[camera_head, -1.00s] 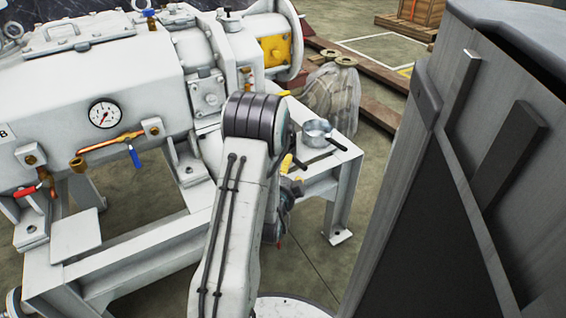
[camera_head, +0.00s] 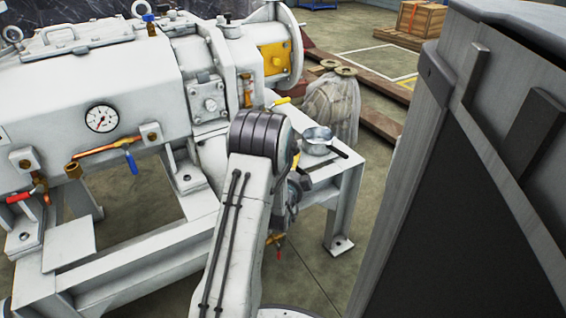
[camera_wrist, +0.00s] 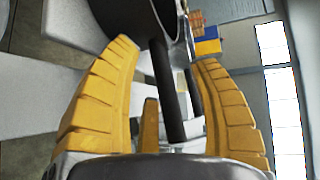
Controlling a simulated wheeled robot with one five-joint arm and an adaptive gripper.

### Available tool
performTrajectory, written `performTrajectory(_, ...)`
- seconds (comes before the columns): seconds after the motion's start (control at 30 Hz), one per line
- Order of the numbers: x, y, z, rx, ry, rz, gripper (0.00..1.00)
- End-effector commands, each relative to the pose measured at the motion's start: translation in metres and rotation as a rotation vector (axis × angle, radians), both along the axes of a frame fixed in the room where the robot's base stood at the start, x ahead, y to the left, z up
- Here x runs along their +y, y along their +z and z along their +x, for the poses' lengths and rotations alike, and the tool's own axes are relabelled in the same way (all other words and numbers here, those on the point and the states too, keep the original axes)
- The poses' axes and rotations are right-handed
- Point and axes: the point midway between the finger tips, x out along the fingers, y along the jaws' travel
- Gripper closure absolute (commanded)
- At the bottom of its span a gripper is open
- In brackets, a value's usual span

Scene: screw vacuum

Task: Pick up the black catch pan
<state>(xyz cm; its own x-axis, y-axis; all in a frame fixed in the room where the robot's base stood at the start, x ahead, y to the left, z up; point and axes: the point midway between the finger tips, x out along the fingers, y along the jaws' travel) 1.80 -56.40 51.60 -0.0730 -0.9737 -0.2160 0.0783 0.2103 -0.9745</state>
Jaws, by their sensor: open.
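The catch pan (camera_head: 317,139) sits on the end of the pale machine frame, right of my arm in the head view. It looks metallic grey there, with a short black handle. In the wrist view its dark round body (camera_wrist: 122,16) shows at the top, and its black handle (camera_wrist: 166,88) runs down between my yellow fingers. My gripper (camera_wrist: 166,54) is open, with a finger on each side of the handle. Whether a finger touches the handle I cannot tell. In the head view my arm hides most of the gripper.
The white frame (camera_head: 347,195) lies under and beside the pan. The large white machine (camera_head: 95,85) fills the left. A tall grey cabinet (camera_head: 470,190) stands close on the right. A wrapped bundle (camera_head: 332,104) stands behind the frame. Floor shows between frame and cabinet.

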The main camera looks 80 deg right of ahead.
Motion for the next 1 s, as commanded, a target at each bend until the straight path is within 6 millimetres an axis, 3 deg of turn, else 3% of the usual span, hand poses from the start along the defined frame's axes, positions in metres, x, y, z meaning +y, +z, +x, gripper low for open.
performTrajectory(0.2, -0.0001, 0.0000, 0.0000, 0.000, 0.000, 0.000, 0.43)
performTrajectory(0.83, 0.0002, -0.0004, 0.0000, 0.000, 0.000, 0.001, 0.99)
performTrajectory(1.0, 0.0002, -0.0005, 0.0000, 0.000, 0.000, 0.001, 1.00)
